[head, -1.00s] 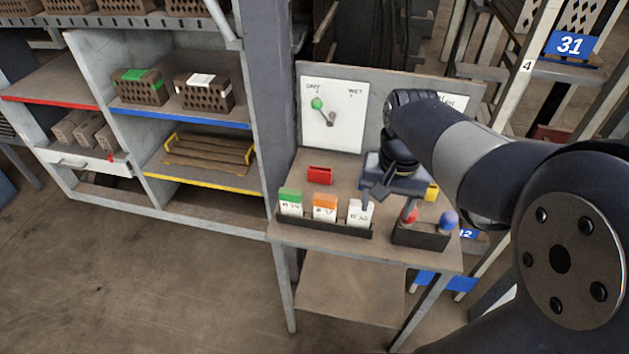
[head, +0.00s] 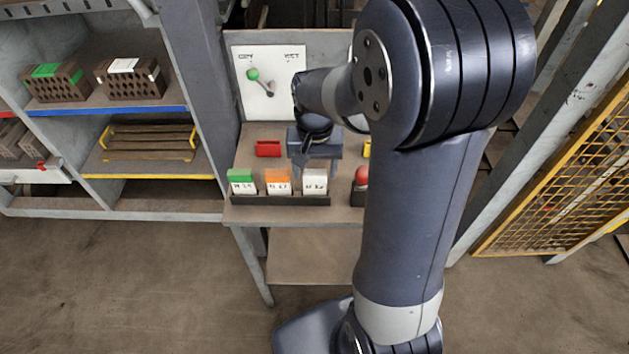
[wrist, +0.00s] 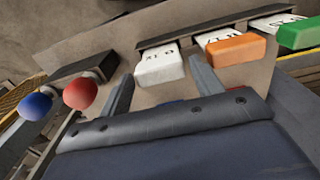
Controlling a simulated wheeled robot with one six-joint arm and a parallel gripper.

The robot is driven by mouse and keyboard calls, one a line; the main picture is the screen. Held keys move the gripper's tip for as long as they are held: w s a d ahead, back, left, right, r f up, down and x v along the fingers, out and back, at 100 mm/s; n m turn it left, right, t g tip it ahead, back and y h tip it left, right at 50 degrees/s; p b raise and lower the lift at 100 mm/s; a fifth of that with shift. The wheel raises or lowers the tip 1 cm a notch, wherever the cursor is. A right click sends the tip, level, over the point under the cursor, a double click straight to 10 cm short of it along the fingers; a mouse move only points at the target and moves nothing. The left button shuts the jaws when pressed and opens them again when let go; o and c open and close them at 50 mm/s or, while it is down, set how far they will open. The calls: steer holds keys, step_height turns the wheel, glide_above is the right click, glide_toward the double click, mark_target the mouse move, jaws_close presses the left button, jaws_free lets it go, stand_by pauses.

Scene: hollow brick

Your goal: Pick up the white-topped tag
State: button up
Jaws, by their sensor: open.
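The white-topped tag (head: 315,182) stands upright in the dark rack (head: 262,202) at the front of the small table, to the right of the orange-topped tag (head: 278,183) and the green-topped tag (head: 241,181). My gripper (head: 318,168) is open just behind and above the white-topped tag. In the wrist view the white-topped tag (wrist: 160,66) lies between the lines of my two open fingers (wrist: 160,72), with a gap on each side. I cannot tell whether the fingertips reach past its top. The orange-topped tag (wrist: 236,49) is close beside the right finger.
A red ball-topped handle (head: 361,175) stands right of the rack; the wrist view also shows a blue one (wrist: 36,105). A red holder (head: 268,149) lies behind the tags. A board with a green-knobbed lever (head: 253,74) stands at the back. My arm hides the table's right side.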

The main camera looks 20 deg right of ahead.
step_height(320, 180, down, 2)
steer(key=shift+f, duration=0.1)
steer(key=c, duration=0.7)
steer(key=shift+c, duration=0.2)
